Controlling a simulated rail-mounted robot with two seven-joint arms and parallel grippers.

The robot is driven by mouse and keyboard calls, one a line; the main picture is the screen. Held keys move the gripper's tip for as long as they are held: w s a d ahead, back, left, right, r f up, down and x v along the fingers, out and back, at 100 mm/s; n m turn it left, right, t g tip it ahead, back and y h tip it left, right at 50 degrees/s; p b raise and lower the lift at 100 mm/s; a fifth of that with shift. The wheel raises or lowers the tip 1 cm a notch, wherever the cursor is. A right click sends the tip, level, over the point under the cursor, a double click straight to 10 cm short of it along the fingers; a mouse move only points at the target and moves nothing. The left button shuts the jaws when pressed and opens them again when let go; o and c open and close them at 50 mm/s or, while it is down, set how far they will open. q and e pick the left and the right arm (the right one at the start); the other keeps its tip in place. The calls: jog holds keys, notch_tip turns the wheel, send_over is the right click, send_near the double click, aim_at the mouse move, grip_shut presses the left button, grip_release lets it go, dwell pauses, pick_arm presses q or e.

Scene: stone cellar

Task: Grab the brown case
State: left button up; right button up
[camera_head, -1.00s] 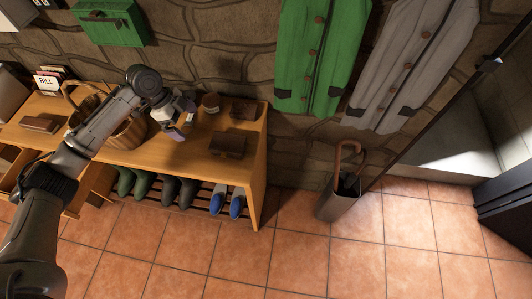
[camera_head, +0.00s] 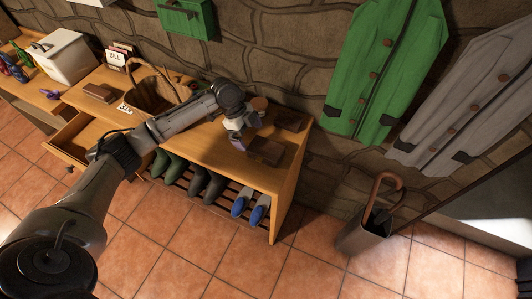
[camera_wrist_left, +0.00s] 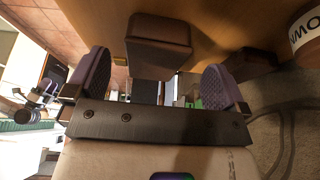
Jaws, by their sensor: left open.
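A brown case (camera_head: 265,151) lies on the right part of the wooden bench top, near its front edge. My left gripper (camera_head: 240,140) is over the bench just left of this case, open and empty. In the left wrist view the brown case (camera_wrist_left: 158,38) shows ahead, between the two purple-padded fingers (camera_wrist_left: 156,82) and apart from them. A second, darker brown item (camera_head: 290,120) lies behind it near the wall. A flat brown item (camera_head: 98,92) lies at the bench's left.
A round brown-topped tin (camera_head: 259,104) stands close behind my left gripper. A wicker basket (camera_head: 150,92) is to its left. An open drawer (camera_head: 78,138) juts out in front. Boots and blue shoes (camera_head: 258,209) sit below. An umbrella stand (camera_head: 362,236) stands right of the bench.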

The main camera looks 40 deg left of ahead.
aim_at(254, 143)
pick_arm(q)
jog(key=b+x, duration=0.1)
jog(key=x, duration=0.4)
jog(key=shift+s+d, duration=0.1)
jog(key=shift+d, duration=0.05)
jog(key=c, duration=1)
jog(key=shift+r, duration=0.1)
